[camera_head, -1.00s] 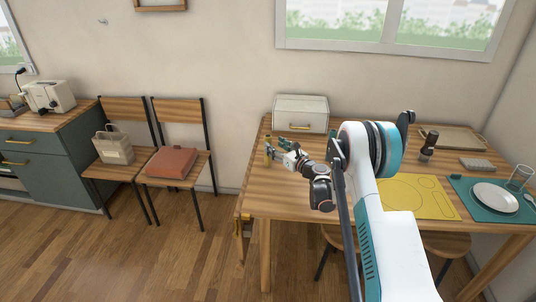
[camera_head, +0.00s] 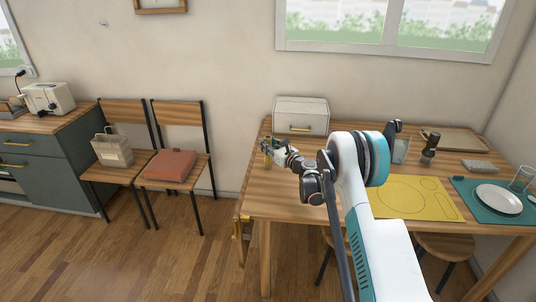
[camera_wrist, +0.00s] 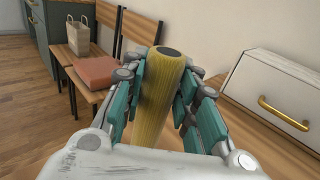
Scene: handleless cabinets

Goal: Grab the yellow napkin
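An upright, ribbed yellow roll with a dark round top end stands between the fingers of my gripper (camera_wrist: 162,95) in the wrist view; it may be the rolled yellow napkin (camera_wrist: 162,88). In the head view my gripper (camera_head: 268,148) is at the left end of the wooden table, around the yellow roll, which is mostly hidden there. The teal finger pads lie close along both sides of the roll. I cannot tell whether they press on it.
A white box with a brass handle (camera_head: 301,114) stands just behind my gripper. A flat yellow mat (camera_head: 415,197) and a teal mat with a plate (camera_head: 497,198) lie to the right. Two chairs, one with a red cushion (camera_head: 170,166), stand left of the table.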

